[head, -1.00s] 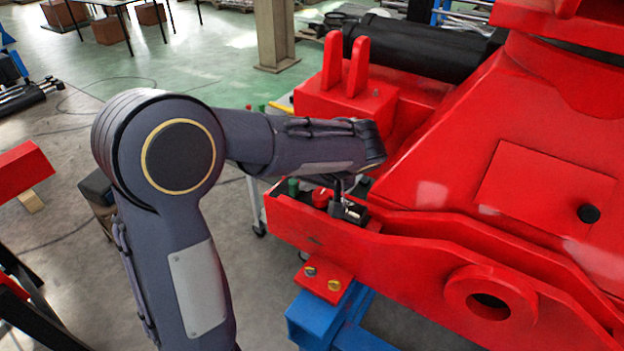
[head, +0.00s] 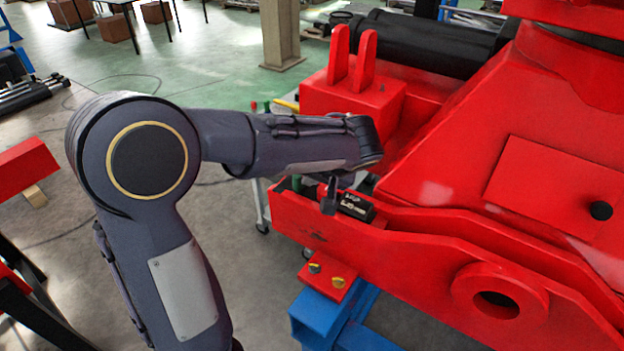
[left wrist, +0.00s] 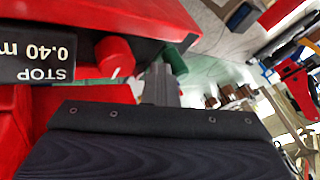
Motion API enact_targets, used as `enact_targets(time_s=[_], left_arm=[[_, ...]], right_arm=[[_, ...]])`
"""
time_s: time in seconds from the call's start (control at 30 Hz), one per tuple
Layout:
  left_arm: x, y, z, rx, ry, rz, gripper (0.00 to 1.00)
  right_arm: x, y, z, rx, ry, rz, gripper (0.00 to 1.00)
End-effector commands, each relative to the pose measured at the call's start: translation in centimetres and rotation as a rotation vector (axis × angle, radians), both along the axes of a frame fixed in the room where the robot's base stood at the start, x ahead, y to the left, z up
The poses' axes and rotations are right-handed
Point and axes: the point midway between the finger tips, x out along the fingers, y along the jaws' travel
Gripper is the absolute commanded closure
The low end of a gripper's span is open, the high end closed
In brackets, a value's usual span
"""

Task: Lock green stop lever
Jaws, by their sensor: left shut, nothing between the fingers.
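The green stop lever (head: 308,187) stands at the left end of a recess in the red crane frame, partly behind my gripper. It also shows in the left wrist view as a green cylinder (left wrist: 174,60), just beyond my fingers. A red knob (left wrist: 115,57) is left of it there, beside a black box marked STOP 0.40 m (left wrist: 38,60), which reads upside down. The black box (head: 355,206) is right of my fingers in the head view. My left gripper (head: 329,205) is shut and empty, pointing down in front of the lever. Whether it touches the lever cannot be told.
The red frame's front wall (head: 330,232) bounds the recess. Two upright red lugs (head: 352,60) stand behind my forearm. A blue stand (head: 325,315) supports the frame. Grey floor at left is mostly open.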

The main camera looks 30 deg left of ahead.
Motion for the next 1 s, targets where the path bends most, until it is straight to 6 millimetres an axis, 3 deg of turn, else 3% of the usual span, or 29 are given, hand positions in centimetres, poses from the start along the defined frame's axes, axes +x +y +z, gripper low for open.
enact_targets(time_s=[0.5, 0.8, 1.0], left_arm=[[-0.5, 1.8, -0.3, -0.001, -0.003, -0.348, 1.00], [-0.4, 3.3, -0.1, 0.000, -0.002, -0.590, 1.00], [-0.2, 3.8, -0.1, 0.001, -0.001, -0.662, 1.00]], right_arm=[[0.0, 0.0, -3.5, 0.000, 0.000, 0.000, 0.64], [0.0, 0.0, -4.2, 0.000, 0.000, 0.000, 0.64], [0.0, 0.0, -4.4, 0.000, 0.000, 0.000, 0.64]])
